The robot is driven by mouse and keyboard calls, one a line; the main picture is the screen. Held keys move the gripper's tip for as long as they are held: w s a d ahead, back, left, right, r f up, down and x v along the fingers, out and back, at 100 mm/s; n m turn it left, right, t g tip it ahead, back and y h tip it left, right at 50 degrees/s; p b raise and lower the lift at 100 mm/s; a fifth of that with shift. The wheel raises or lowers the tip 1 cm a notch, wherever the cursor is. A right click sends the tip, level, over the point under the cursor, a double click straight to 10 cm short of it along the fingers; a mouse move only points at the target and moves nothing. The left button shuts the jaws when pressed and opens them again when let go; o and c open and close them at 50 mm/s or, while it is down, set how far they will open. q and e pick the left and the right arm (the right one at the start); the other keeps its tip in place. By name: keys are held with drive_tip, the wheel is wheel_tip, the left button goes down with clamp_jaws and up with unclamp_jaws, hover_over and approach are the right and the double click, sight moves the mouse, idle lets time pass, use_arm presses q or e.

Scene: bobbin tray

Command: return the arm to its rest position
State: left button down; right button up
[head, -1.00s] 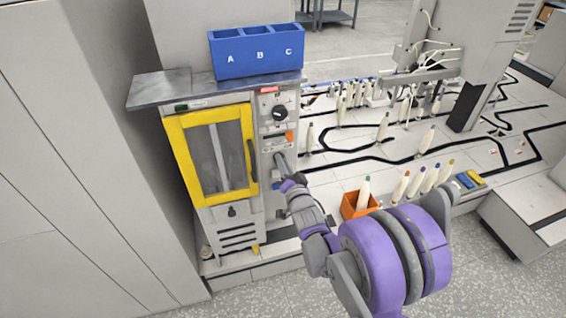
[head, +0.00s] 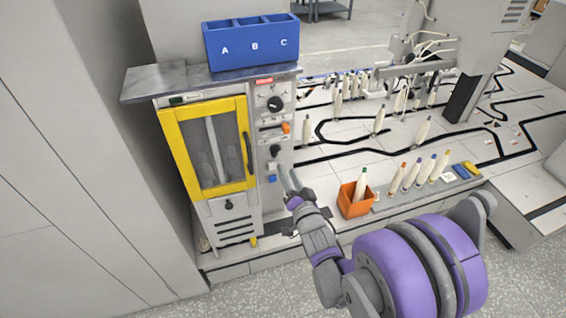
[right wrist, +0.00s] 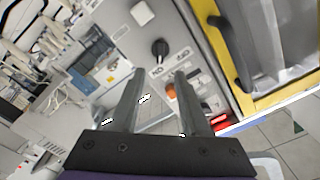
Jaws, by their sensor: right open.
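My right gripper (head: 290,182) is open and empty, just in front of the lower right side of the cabinet's control panel (head: 277,125). Its two fingers also show apart in the right wrist view (right wrist: 157,80), with nothing between them but the panel beyond. My right arm (head: 322,245) reaches up from the bottom right of the head view, bent at the purple joint. The cabinet has a yellow-framed door (head: 247,140) that is closed, with pale shapes behind its window. My left gripper is not in view.
A blue bin marked A, B, C (head: 250,48) stands on the cabinet's metal top (head: 150,82). An orange box (head: 349,208) holding a green-tipped bobbin (head: 361,185) stands right of my gripper. Several bobbins stand behind it. The floor (head: 260,290) in front is clear.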

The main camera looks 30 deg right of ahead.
drive_tip(key=shift+v, duration=1.15)
